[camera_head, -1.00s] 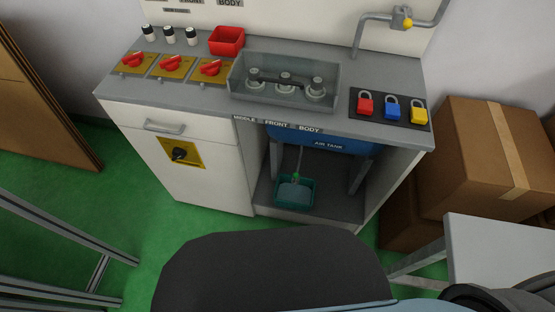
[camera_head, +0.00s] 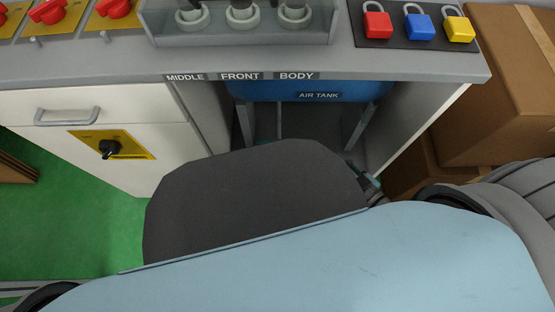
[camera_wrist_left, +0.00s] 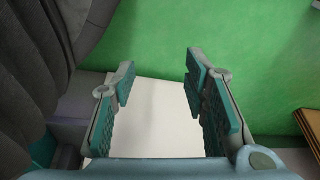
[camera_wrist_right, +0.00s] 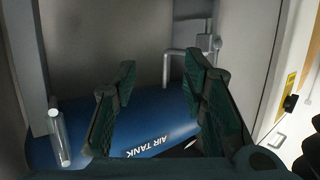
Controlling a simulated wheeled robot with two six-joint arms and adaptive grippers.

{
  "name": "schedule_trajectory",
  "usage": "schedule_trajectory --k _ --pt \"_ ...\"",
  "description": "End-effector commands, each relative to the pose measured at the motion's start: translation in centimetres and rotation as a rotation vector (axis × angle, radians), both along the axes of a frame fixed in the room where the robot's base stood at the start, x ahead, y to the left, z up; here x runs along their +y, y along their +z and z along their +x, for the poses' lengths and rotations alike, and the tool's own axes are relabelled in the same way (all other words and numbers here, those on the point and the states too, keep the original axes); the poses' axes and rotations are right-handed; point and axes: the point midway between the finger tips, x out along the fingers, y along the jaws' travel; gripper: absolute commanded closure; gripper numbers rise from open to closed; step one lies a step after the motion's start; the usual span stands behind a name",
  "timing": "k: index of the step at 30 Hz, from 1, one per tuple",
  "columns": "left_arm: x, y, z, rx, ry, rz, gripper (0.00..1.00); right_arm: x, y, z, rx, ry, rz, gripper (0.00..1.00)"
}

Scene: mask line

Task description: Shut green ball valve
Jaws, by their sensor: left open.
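The blue air tank (camera_head: 318,88) sits under the bench, and its lower part is hidden in the head view by my own body. No green ball valve can be made out in any current view. The right wrist view shows the tank (camera_wrist_right: 150,120) and a grey pipe (camera_wrist_right: 172,58) beyond the fingers. My right gripper (camera_wrist_right: 160,78) is open and empty inside the tank bay, with its fingers in front of the tank. My left gripper (camera_wrist_left: 160,78) is open and empty above a white surface (camera_wrist_left: 155,115) and the green floor.
The white cabinet (camera_head: 110,110) with a yellow switch panel stands left of the bay. Cardboard boxes (camera_head: 500,100) are stacked at right. Red, blue and yellow padlocks (camera_head: 420,27) rest on the bench top. A clear cylinder (camera_wrist_right: 58,137) shows in the right wrist view.

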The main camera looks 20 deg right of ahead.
Motion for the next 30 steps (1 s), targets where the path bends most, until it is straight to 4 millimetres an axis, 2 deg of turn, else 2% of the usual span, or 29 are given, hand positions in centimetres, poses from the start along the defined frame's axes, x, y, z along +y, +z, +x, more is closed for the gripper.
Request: schedule_trajectory --k 1,3,5,8,10,16,21,24,30 --pt "-0.2 -3.5 1.0 -0.017 0.0 -0.004 0.59 1.3 -2.0 0.3 -0.077 0.089 0.04 0.61" --pt "-0.4 -4.2 2.2 -0.035 0.0 -0.009 0.59 3.2 -0.9 0.0 -0.161 0.216 0.101 0.61" --pt "-0.6 -4.2 2.8 -0.045 0.001 -0.011 0.59 4.2 -0.2 -0.4 -0.2 0.294 0.134 0.61" --pt "-0.5 -3.8 3.3 -0.051 0.003 -0.013 0.59 5.3 0.8 -0.6 -0.229 0.354 0.161 0.61" --pt "-0.5 -3.4 3.3 -0.05 0.003 -0.013 0.59 6.0 1.2 0.0 -0.232 0.362 0.166 0.61" --pt "-0.6 -2.2 3.8 -0.045 -0.007 -0.011 0.59 9.5 1.4 3.9 -0.235 0.358 0.167 0.61" --pt "-0.9 -0.5 4.2 -0.033 -0.023 -0.007 0.59 12.6 1.3 7.4 -0.233 0.358 0.165 0.61" --pt "-1.0 0.5 4.4 -0.026 -0.032 -0.005 0.59 13.8 1.3 8.8 -0.233 0.357 0.165 0.61" --pt "-1.1 1.5 4.3 -0.018 -0.039 -0.003 0.59 14.8 1.4 9.9 -0.23 0.357 0.164 0.61"
